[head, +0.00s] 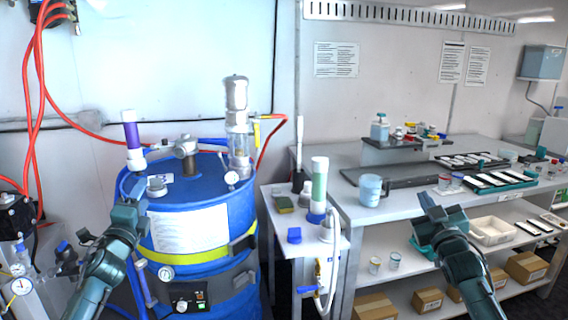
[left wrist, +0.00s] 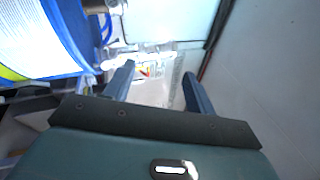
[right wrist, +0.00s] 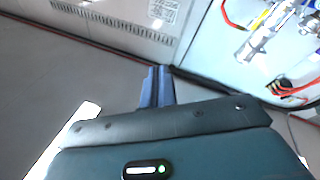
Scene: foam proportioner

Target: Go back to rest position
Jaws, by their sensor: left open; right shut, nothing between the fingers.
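My left gripper (head: 134,190) is raised in front of the left side of the blue drum (head: 205,205). In the left wrist view its two fingers (left wrist: 158,88) stand apart with nothing between them. My right gripper (head: 430,208) is raised in front of the workbench, to the right of the drum. In the right wrist view its fingers (right wrist: 157,85) are together and hold nothing. Both arms come up from the bottom of the head view.
A small white side table (head: 303,248) with a green-and-white cylinder (head: 319,182) stands between drum and bench. The workbench (head: 400,205) holds a light blue cup (head: 370,188), trays and bottles. Red hoses (head: 35,110) hang at the left.

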